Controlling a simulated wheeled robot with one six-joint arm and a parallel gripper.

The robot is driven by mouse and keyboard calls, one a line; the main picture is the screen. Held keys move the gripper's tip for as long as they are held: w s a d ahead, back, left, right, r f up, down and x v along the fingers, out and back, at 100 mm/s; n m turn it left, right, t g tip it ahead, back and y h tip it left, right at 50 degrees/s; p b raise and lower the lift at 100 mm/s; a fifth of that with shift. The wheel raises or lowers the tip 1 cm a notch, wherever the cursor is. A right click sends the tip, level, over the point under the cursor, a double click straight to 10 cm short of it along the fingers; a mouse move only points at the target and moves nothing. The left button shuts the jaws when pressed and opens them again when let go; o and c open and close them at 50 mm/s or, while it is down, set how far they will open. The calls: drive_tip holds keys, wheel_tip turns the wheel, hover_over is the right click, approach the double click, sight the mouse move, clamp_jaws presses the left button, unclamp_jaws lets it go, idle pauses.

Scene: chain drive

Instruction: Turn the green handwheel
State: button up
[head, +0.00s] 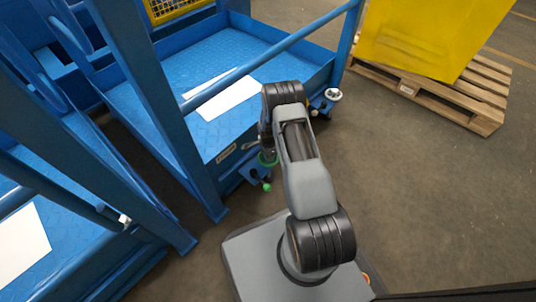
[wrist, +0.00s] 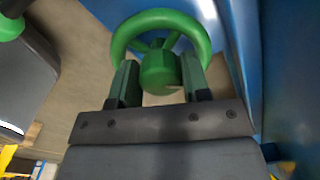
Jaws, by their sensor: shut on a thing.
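The green handwheel (wrist: 125,38) fills the upper middle of the wrist view, with a round rim, spokes and a thick green hub. My gripper (wrist: 159,78) is shut on the hub, one dark finger on each side of it, below the rim.
The blue platform (head: 255,48) with rails stands behind the wheel. A green knob (head: 267,187) sits just below the wheel. A wooden pallet (head: 440,94) with a yellow load (head: 432,35) stands at upper right. Open floor (head: 430,190) lies to the right.

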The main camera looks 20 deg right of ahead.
drive_tip(key=shift+w+m, duration=0.15)
drive_tip(key=shift+m, duration=0.25)
drive_tip(key=o, duration=0.9)
drive_tip(key=shift+o, duration=0.2)
drive_tip(key=shift+r, duration=0.1)
wheel_tip(320, 180, up, 14)
drive_tip(key=p, duration=0.5)
drive_tip(key=shift+p, duration=0.3)
drive_tip(key=shift+f, duration=0.2)
